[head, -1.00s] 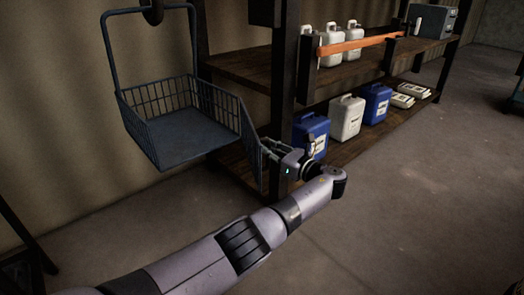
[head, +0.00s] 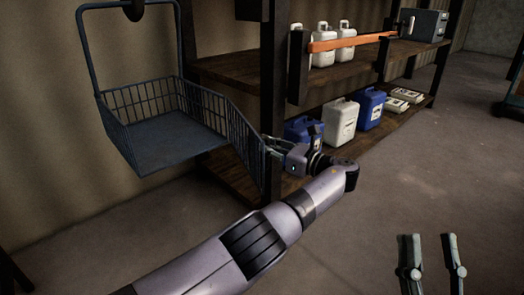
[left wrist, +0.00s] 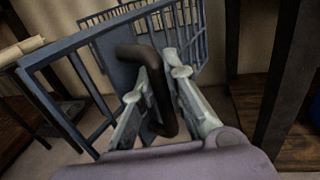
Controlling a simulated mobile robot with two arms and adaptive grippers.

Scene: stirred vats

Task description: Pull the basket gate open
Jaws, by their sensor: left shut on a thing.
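The blue-grey wire basket (head: 165,140) hangs by a tall frame at the left of the head view. Its gate (head: 246,145), a barred panel on the right side, stands swung outward at an angle. My left gripper (head: 270,146) is at the gate's outer edge. In the left wrist view, its fingers (left wrist: 157,62) are shut on the dark bent handle (left wrist: 140,52) in front of the gate bars (left wrist: 70,62). The handle is too small to make out in the head view. My right gripper (head: 429,240) is open and empty at the lower right, fingers apart.
A wooden shelf rack (head: 225,72) stands right behind the gate, its dark post close to my left gripper. Blue (head: 369,106) and white jugs (head: 341,121) stand on the lower shelf. An orange bar (head: 350,42) crosses the upper shelf.

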